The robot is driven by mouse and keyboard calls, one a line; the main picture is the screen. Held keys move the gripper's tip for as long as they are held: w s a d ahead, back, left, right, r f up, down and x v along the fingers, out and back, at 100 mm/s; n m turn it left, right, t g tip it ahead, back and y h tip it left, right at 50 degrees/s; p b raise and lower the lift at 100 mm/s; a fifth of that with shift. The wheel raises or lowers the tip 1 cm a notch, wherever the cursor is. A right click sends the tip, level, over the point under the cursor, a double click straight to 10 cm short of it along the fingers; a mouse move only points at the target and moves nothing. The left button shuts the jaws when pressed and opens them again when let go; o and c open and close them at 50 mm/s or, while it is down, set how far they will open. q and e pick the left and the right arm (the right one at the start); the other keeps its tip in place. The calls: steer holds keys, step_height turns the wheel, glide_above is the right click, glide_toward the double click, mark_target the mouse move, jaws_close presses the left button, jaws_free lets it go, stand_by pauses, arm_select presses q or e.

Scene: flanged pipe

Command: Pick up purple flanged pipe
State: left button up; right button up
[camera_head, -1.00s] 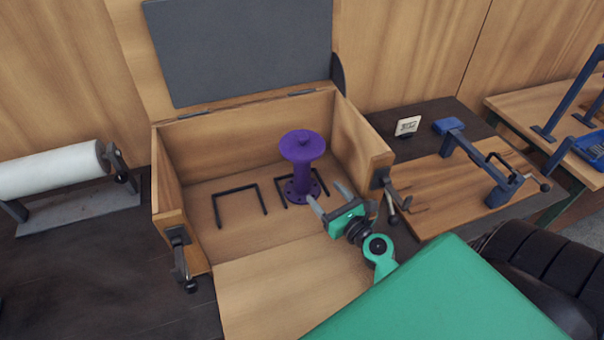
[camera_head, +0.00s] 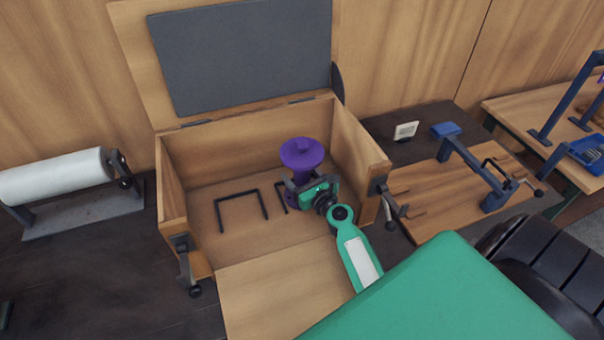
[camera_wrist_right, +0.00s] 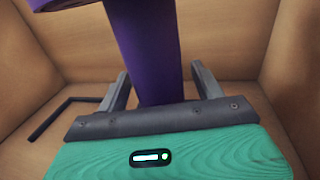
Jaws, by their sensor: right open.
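The purple flanged pipe (camera_head: 303,155) stands upright inside the open wooden box, near its right side. Its upper flange and part of the body show in the head view; the lower part is mostly hidden by my right gripper (camera_head: 298,185). In the right wrist view the pipe (camera_wrist_right: 148,50) rises between the two fingers of my right gripper (camera_wrist_right: 158,88). The fingers are open, one on each side of the pipe, with a gap visible at least on the left. My left gripper is not in view.
The wooden box (camera_head: 240,129) has side walls close to my right gripper and its front flap lies down. A black bracket (camera_head: 240,208) stands left of the pipe. A white roll (camera_head: 55,176) is at the left, a clamp fixture (camera_head: 478,165) at the right.

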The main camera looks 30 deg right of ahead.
steer(key=shift+w, duration=0.6)
steer(key=c, duration=1.3)
jaws_close()
steer(key=shift+r, duration=0.15)
